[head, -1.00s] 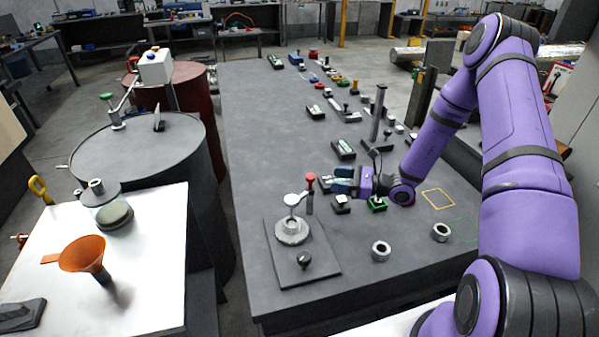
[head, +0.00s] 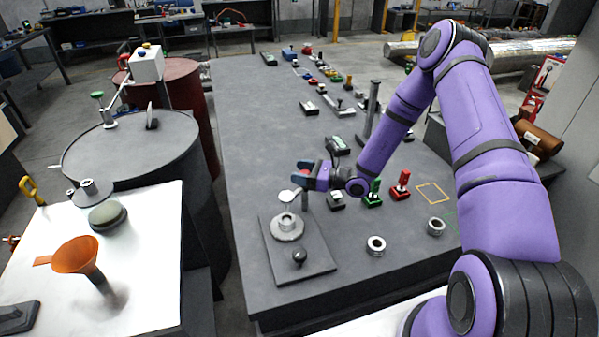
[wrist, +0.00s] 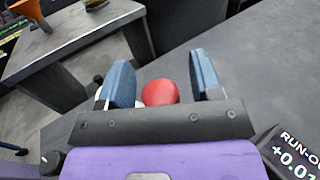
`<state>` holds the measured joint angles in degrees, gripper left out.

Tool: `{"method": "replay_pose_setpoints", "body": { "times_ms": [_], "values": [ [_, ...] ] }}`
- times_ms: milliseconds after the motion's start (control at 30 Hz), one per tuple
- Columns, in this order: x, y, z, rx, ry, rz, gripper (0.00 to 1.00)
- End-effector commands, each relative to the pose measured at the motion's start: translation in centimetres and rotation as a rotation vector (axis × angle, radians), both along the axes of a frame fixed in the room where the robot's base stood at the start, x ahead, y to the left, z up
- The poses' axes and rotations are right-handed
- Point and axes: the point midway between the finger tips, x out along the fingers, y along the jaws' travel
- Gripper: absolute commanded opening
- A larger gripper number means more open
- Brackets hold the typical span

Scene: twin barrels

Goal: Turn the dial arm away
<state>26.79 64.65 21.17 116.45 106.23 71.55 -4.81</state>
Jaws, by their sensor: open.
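The dial arm stands on the dark plate (head: 320,262), with a grey post (head: 304,199) and a pale disc (head: 289,196) reaching out over a metal ring (head: 286,227). My gripper (head: 309,176) is at the top of the post, its blue fingers at the height of the red knob. In the wrist view the red knob (wrist: 160,92) sits between the two blue fingers (wrist: 163,86). The fingers are open, with gaps visible beside the knob. The fingers and wrist hide most of the knob in the head view.
A black knob (head: 299,256) stands on the plate's front. Two loose metal rings (head: 376,246) (head: 436,227), a green-based piece (head: 373,193) and a red-based piece (head: 400,186) stand to the right. A run-out display (wrist: 295,158) shows in the wrist view.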

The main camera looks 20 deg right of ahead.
Motion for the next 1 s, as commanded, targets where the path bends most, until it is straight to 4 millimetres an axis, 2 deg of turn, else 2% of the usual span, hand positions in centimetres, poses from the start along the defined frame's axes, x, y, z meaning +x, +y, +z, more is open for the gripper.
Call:
{"method": "replay_pose_setpoints", "body": {
  "times_ms": [333,367,600,1000],
  "values": [
    [0.27,0.40,0.01,0.000,0.000,0.000,0.59],
    [0.27,0.40,0.02,0.000,0.000,0.000,0.57],
    [0.27,0.38,0.02,0.000,0.000,0.000,0.02],
    [0.22,0.38,0.01,-0.001,-0.002,0.058,0.00]
  ]
}}
